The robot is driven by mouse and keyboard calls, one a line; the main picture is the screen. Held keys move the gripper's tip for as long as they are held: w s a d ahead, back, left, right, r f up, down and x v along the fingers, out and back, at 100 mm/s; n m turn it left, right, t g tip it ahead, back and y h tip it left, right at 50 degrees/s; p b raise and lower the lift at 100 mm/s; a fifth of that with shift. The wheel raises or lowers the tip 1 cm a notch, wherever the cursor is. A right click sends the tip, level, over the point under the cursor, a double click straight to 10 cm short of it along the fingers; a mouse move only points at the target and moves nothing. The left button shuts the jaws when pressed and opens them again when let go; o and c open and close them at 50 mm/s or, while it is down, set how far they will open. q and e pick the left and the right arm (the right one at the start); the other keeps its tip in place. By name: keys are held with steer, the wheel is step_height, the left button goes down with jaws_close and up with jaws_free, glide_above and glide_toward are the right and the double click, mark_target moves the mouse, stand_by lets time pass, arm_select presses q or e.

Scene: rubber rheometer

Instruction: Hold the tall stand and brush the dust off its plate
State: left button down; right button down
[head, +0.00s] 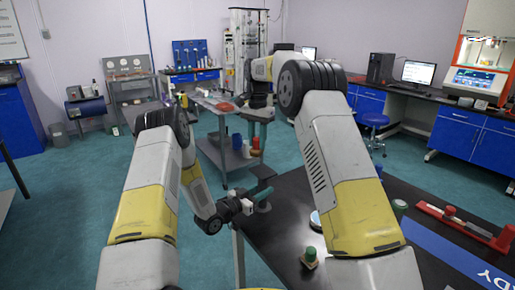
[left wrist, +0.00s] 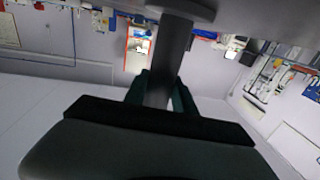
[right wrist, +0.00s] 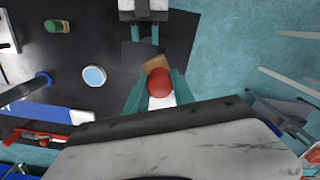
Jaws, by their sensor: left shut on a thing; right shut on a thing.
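My right gripper (head: 260,118) points down above the stand. In the right wrist view, my right gripper (right wrist: 158,92) is shut on a brush with a rounded red part (right wrist: 159,82) and a tan end (right wrist: 155,62). The tan end overlaps the dark plate (right wrist: 132,56); contact cannot be told. Dust is not discernible.
The black table (head: 285,215) carries a green-topped piece (head: 310,256), a round pale dish (head: 315,220), partly hidden by my right arm, and a red rack (head: 465,228). A blue-and-white mat (head: 455,255) lies at right. A grey cart (head: 212,150) stands behind the stand.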

steer(key=shift+r, duration=1.35)
arm_select(q)
steer(key=c, duration=0.9)
jaws_free()
steer(key=shift+c, duration=0.2)
